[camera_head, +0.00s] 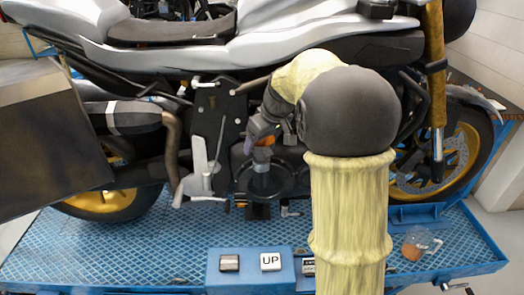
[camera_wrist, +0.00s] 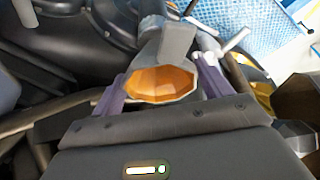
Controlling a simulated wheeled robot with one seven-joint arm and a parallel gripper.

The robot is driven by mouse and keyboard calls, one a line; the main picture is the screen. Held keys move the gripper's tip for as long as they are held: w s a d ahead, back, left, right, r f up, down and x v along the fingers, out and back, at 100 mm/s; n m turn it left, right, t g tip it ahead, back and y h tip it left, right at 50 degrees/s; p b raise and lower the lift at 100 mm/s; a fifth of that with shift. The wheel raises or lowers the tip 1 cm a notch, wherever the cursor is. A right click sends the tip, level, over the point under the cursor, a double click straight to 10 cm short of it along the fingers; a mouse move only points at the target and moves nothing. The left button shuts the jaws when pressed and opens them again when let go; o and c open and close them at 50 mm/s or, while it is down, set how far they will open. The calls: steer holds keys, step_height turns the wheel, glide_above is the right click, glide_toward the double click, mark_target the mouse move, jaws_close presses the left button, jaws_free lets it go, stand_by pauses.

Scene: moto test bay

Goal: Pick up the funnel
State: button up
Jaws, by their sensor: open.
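The orange funnel (camera_wrist: 160,84) shows its wide mouth in the wrist view, between the two purple fingers of my gripper (camera_wrist: 161,74). The fingers are apart, one on each side of the funnel, and I cannot tell whether either touches it. In the head view a small orange part of the funnel (camera_head: 265,140) shows beside my gripper (camera_head: 256,138), low against the motorcycle's engine.
The silver and black motorcycle (camera_head: 270,48) stands on a blue lift platform (camera_head: 120,245). Its footrest bracket (camera_head: 203,172) is just left of my gripper. A control box with an UP button (camera_head: 271,261) is at the front. A small orange item (camera_head: 411,251) lies at the right.

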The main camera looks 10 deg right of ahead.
steer(key=c, duration=0.6)
steer(key=shift+r, duration=0.15)
step_height(320, 180, up, 18)
steer(key=shift+f+b, duration=0.1)
steer(key=shift+b, duration=0.25)
steer(key=shift+c, duration=0.2)
step_height(320, 180, up, 5)
steer(key=p, duration=0.5)
stand_by(0.5)
stand_by(0.6)
